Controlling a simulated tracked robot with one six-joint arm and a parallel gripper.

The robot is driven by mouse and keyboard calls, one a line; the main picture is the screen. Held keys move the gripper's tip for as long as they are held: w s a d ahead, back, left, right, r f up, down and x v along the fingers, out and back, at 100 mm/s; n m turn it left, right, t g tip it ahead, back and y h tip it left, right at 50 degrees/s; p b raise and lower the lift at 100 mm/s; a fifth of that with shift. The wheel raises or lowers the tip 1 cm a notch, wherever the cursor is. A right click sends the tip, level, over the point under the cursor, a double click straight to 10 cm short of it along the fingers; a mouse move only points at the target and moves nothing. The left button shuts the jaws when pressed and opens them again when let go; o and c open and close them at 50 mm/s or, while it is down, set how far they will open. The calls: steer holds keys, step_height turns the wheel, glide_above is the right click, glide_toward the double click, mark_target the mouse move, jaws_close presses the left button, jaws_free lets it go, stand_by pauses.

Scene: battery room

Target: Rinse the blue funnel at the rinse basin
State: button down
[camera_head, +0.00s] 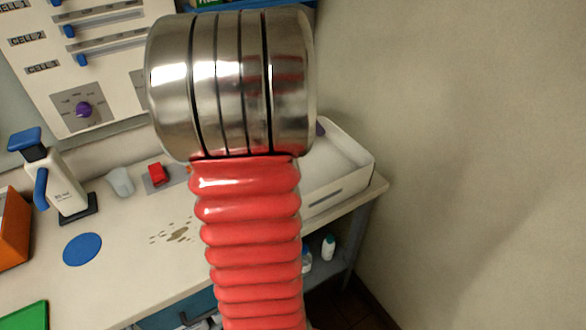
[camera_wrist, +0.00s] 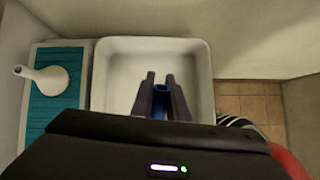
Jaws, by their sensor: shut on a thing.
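In the wrist view my gripper (camera_wrist: 160,80) reaches over the white rinse basin (camera_wrist: 118,65). Its two dark fingers are shut on the blue funnel (camera_wrist: 160,100), of which only a small blue part shows between them. The rest of the funnel is hidden by the fingers and the gripper body. In the head view the basin (camera_head: 350,178) stands at the right end of the bench, partly behind my arm. My arm hides the funnel there. I cannot tell how high it is above the basin floor.
A teal mat (camera_wrist: 55,110) with a white spouted thing (camera_wrist: 45,77) lies left of the basin. The bench (camera_head: 125,265) holds a pump-like device (camera_head: 60,185), a small cup (camera_head: 120,182), a red block (camera_head: 157,174) and brown spots (camera_head: 178,234). A wall (camera_head: 460,140) stands close on the right.

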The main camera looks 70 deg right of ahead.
step_height(320, 180, up, 4)
stand_by(0.7)
steer(key=shift+s, duration=0.1)
